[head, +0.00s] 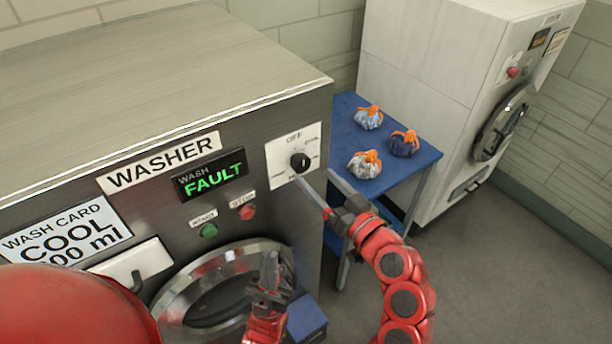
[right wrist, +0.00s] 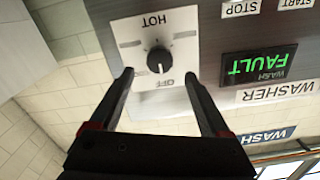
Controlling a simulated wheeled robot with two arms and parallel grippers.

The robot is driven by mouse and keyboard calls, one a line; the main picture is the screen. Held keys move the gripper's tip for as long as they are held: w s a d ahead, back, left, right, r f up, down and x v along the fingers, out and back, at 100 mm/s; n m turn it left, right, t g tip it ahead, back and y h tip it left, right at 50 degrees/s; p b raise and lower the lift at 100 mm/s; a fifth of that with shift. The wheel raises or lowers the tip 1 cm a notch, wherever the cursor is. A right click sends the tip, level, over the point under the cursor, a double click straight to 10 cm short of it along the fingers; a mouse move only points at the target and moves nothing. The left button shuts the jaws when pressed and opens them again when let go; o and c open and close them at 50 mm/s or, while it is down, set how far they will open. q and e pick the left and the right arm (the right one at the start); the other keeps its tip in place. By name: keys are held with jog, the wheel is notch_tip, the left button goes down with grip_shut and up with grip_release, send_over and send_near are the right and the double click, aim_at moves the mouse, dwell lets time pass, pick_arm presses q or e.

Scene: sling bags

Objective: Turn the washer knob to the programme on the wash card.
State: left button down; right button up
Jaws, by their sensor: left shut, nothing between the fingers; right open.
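The washer knob (head: 300,162) is black on a white dial plate (head: 283,178). It also shows upside down in the right wrist view (right wrist: 159,61), where its white mark seems to point toward OFF. COOL is legible on the plate in the head view, HOT in the right wrist view. The wash card (head: 66,231) reads COOL and an amount in ml, its first digit hidden. My right gripper (head: 316,178) is open just in front of the dial, fingertips either side of the knob and apart from it. My left gripper (head: 268,262) is shut and empty before the washer door.
A display (head: 211,177) reads WASH FAULT. Below it are a green button (head: 209,230) and a red STOP button (head: 247,212). The round washer door (head: 176,300) is lower down. A blue table (head: 345,115) with tied bags stands right of the washer, beside another machine (head: 430,60).

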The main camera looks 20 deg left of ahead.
aim_at(304, 165)
jog(key=p+x, duration=0.2)
jog(key=x, duration=0.2)
jog(key=shift+w+r, duration=0.1)
jog(key=shift+r, duration=0.05)
jog(key=shift+x, duration=0.8)
grip_shut()
